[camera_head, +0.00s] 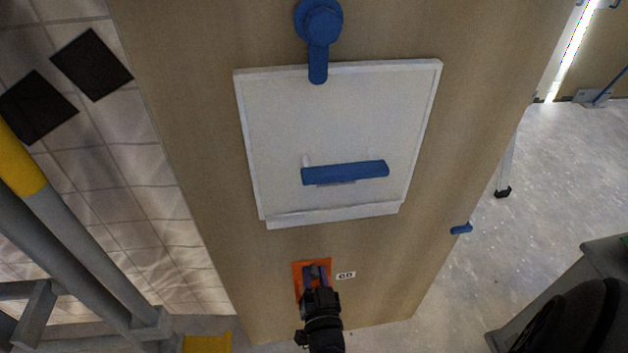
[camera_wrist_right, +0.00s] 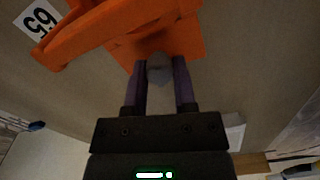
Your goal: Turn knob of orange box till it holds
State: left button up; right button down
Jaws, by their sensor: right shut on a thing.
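The orange box (camera_head: 298,267) sits low on the wooden panel in the head view, largely covered by my right gripper. In the right wrist view the orange box (camera_wrist_right: 190,35) fills the top middle, with a long orange arm-like part (camera_wrist_right: 90,35) reaching to the left. A grey rounded knob (camera_wrist_right: 159,68) stands out from it. My right gripper (camera_head: 315,272) is shut on the knob; its two purple fingers (camera_wrist_right: 160,78) lie on either side of it in the wrist view. My left gripper is not in view.
A white framed board (camera_head: 290,120) with a blue handle (camera_head: 345,173) is above the box, under a blue lever (camera_head: 318,40). A white number label (camera_head: 346,275) is beside the box. Grey and yellow rails (camera_head: 75,230) stand left; open floor (camera_head: 470,260) lies right.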

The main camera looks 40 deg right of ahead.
jog(key=shift+m, duration=0.5)
jog(key=shift+f+m, duration=0.1)
jog(key=shift+m, duration=0.4)
jog(key=m+b, duration=0.1)
jog(key=m, duration=0.5)
jog(key=m+b, duration=0.1)
jog(key=m, duration=0.2)
jog(key=shift+s+f+m, duration=0.1)
jog(key=shift+m, duration=0.2)
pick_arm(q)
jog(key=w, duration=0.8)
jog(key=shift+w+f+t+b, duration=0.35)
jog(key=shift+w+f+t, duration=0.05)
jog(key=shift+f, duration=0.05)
pick_arm(e)
jog(key=shift+m, duration=1.6)
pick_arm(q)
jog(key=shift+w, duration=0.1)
pick_arm(e)
jog(key=shift+c, duration=2)
grip_release()
